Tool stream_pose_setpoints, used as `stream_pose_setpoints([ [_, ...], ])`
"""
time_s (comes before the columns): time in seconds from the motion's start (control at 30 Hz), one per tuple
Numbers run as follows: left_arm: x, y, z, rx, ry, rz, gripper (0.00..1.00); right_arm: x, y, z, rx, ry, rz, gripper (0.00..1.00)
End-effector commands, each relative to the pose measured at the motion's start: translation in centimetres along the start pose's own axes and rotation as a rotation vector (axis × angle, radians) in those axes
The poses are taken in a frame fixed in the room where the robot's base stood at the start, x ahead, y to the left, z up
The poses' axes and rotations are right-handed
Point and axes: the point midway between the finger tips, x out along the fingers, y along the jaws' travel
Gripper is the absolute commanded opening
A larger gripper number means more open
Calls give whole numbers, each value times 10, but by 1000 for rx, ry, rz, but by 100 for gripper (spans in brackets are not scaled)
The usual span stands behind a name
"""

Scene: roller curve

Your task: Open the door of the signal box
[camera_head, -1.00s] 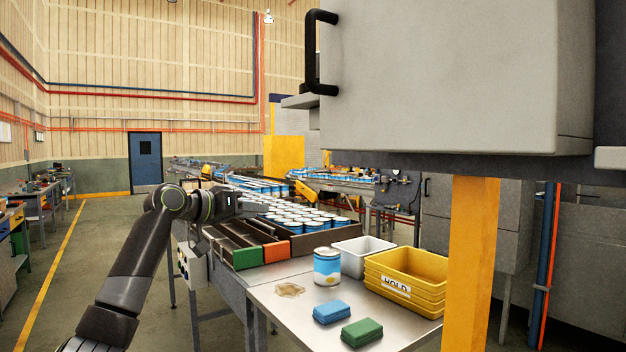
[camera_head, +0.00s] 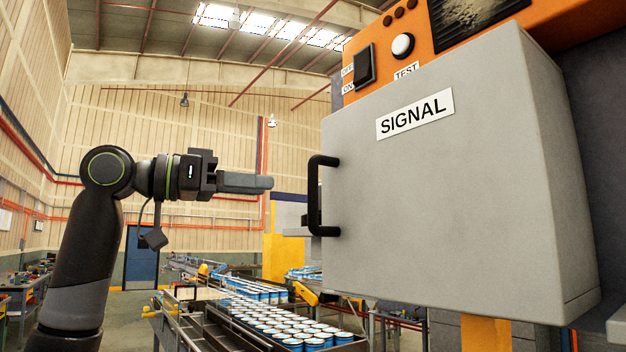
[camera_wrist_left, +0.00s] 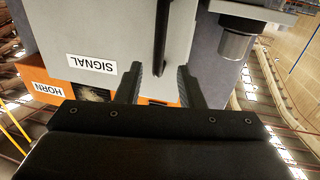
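The signal box door (camera_head: 440,190) is a large grey panel with a SIGNAL label (camera_head: 414,115). It appears closed. Its black bar handle (camera_head: 316,196) stands upright on the left edge. My left gripper (camera_head: 268,183) is left of the handle at about its mid-height, pointing right, with a gap between them. In the left wrist view the two fingers (camera_wrist_left: 159,70) are apart with nothing between them. The dark handle (camera_wrist_left: 162,42) lies ahead, roughly in line with the gap, and the SIGNAL label (camera_wrist_left: 92,64) shows upside down. My right gripper is not in view.
An orange panel (camera_head: 390,75) with a switch, white TEST button and dark grille sits above the door. A yellow post (camera_head: 485,332) stands below the box. A conveyor with blue-white cans (camera_head: 290,330) runs below. The space around my left gripper is clear.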

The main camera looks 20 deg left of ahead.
Motion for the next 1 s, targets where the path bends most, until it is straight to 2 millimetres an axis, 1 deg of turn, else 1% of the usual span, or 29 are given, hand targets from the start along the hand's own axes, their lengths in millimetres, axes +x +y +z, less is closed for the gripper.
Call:
stream_pose_setpoints([
  [0.03,13,1,-4,-1,-1,5,34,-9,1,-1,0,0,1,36],
  [0.2,50,1,-4,-1,0,4,34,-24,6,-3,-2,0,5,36],
  [0.3,69,0,-4,-1,0,3,34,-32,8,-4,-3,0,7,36],
  [0.43,88,0,-3,-2,1,2,34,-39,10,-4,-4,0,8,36],
  [0.6,101,0,-1,-1,2,0,34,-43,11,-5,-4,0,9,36],
  [0.9,104,-1,0,0,2,-2,34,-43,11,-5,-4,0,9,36],
  [0.93,104,-1,0,0,2,-2,33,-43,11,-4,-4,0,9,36],
  [1.0,104,-1,0,0,2,-2,24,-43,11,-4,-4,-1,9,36],
])
